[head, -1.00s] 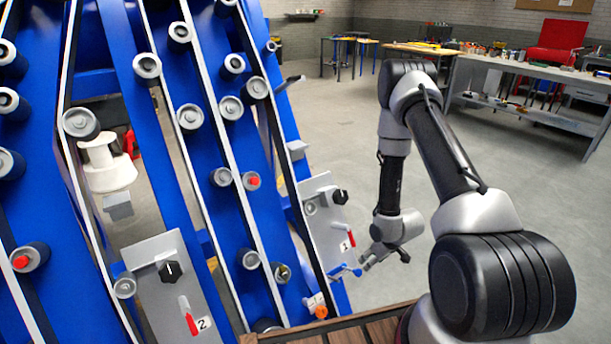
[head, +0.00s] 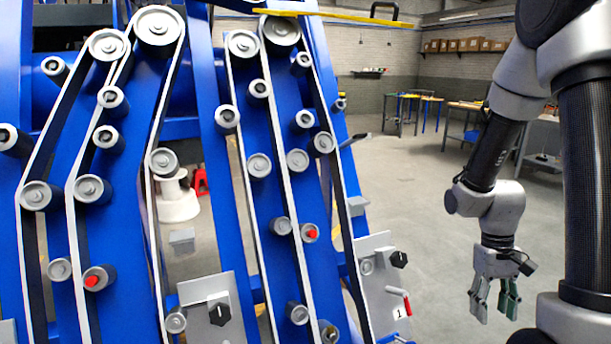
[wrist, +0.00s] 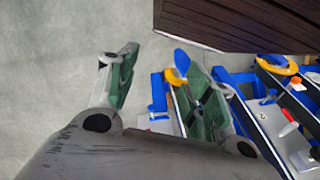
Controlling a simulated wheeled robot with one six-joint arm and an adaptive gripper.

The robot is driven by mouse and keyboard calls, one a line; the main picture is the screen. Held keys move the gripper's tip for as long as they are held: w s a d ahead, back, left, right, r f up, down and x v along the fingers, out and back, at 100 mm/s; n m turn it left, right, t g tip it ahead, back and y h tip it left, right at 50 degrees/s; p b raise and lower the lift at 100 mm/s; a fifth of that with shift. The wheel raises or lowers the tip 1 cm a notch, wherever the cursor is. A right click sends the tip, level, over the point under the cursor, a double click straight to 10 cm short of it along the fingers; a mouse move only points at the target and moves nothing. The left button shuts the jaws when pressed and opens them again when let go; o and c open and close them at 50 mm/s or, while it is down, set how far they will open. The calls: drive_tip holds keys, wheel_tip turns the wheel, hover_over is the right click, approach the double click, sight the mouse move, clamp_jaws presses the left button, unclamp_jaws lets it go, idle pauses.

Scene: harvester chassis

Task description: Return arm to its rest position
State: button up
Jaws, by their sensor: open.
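My gripper (head: 495,299) hangs from my arm at the right of the head view, fingers pointing down. It is open and empty. It is to the right of the blue harvester chassis (head: 274,190), clear of it, over open floor. In the wrist view my gripper (wrist: 165,85) shows two green-lined fingers spread apart. The right finger overlaps part of the blue chassis in that picture, with a gap that I cannot judge.
A grey panel (head: 378,280) with a black knob and red lever (head: 407,305) is on the chassis's right side. A dark wooden deck (wrist: 235,22) lies at the top of the wrist view. Concrete floor (head: 420,190) is free between chassis and workbenches.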

drive_tip(key=s+a+r+t, duration=0.1)
drive_tip(key=s+r+t, duration=0.1)
drive_tip(key=r, duration=0.6)
drive_tip(key=s+a+r+t, duration=0.2)
drive_tip(key=s+r+t, duration=0.1)
drive_tip(key=r, duration=0.5)
drive_tip(key=s+a+r+t, duration=0.2)
drive_tip(key=s+r, duration=0.1)
drive_tip(key=r, duration=0.5)
drive_tip(key=shift+r+t, duration=0.3)
drive_tip(key=shift+t, duration=0.1)
drive_tip(key=shift+c, duration=0.4)
idle(1.0)
